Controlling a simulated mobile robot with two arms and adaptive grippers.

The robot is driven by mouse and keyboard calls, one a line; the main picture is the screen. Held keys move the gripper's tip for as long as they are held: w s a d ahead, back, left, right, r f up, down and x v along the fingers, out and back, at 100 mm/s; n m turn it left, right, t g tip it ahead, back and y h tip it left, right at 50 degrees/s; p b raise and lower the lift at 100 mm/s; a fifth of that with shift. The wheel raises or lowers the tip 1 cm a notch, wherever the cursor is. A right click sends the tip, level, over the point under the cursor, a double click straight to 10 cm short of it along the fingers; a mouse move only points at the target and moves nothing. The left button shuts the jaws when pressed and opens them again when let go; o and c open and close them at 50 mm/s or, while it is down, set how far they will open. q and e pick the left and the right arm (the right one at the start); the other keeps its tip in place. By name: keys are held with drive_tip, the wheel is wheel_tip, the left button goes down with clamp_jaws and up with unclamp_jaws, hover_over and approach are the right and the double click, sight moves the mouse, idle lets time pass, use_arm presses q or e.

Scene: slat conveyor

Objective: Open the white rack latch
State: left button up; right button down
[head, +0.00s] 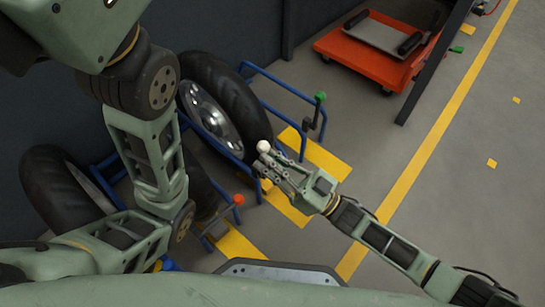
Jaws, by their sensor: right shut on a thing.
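The white rack latch shows as a round white knob (263,146) in the head view, at the front of the blue tyre rack by the big upright wheel. My right gripper (266,166) reaches in from the lower right. Its fingers are shut on the latch just below the knob and hide most of its stem. How far the latch is turned cannot be told. My left arm crosses the left side of the view, and its gripper is not in view.
The blue rack (270,76) holds large black tyres (238,90). A green-knobbed latch (320,98) stands behind right, and an orange-red-knobbed latch (238,200) in front left. An orange cart (370,55) stands at the back.

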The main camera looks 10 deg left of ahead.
drive_tip(key=shift+s+a+r, duration=0.15)
drive_tip(key=shift+a+r, duration=0.1)
drive_tip(key=c, duration=1.8)
unclamp_jaws()
drive_tip(key=shift+o, duration=0.4)
drive_tip(key=shift+f, duration=0.1)
drive_tip(key=shift+d+f, duration=0.1)
drive_tip(key=shift+d, duration=0.05)
drive_tip(key=v, duration=1.1)
drive_tip(key=shift+d+f, duration=0.2)
drive_tip(key=shift+d, duration=0.15)
drive_tip(key=shift+s, duration=0.1)
